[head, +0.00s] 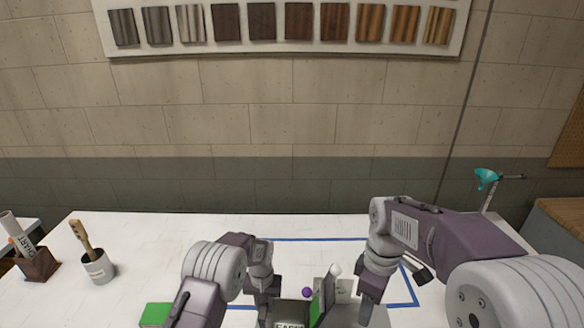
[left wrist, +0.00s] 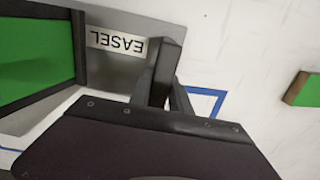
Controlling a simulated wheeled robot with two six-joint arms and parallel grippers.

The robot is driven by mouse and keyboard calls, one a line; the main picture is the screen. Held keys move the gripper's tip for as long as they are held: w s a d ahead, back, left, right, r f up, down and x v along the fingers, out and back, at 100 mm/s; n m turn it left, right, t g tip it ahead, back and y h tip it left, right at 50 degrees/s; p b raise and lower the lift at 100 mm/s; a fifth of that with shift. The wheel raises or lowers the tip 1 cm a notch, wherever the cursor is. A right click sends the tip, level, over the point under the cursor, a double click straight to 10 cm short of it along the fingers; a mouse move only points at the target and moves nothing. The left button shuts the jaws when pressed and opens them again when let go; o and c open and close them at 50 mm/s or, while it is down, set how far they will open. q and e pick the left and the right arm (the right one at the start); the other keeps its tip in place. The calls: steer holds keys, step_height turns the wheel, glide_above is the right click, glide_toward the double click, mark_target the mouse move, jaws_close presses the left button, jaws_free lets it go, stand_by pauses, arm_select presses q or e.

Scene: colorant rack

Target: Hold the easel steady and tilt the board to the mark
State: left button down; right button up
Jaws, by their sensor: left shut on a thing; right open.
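The easel (head: 291,313) stands near the table's front edge, cut off by the bottom of the head view. Its grey base with an upside-down EASEL label shows in the left wrist view (left wrist: 95,62). The green board (head: 320,308) with a dark frame stands steeply on it; its green face also shows in the left wrist view (left wrist: 35,55). My left gripper (head: 264,302) is shut on the easel's edge beside the label (left wrist: 163,90). My right gripper (head: 367,306) is open, to the right of the board and apart from it. I cannot make out the mark.
Blue tape (head: 330,240) outlines an area around the easel. A small purple ball (head: 307,292) and a white knob (head: 335,270) are close to the board. A green block (head: 155,314) lies at left. A brush cup (head: 98,267) stands further left. The back left of the table is clear.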

steer(key=w+a+r+n, duration=0.2)
steer(key=w+r+n, duration=0.3)
steer(key=w+r, duration=0.25)
glide_above(337, 267)
steer(key=shift+w+d+f+n+t, duration=0.1)
steer(key=shift+d+f+n+t, duration=0.1)
steer(key=shift+f+n+t, duration=0.3)
steer(key=shift+a+f, duration=0.25)
steer(key=shift+f, duration=0.2)
step_height(337, 267, down, 10)
steer(key=shift+f, duration=0.1)
jaws_close()
steer(key=shift+d, duration=0.1)
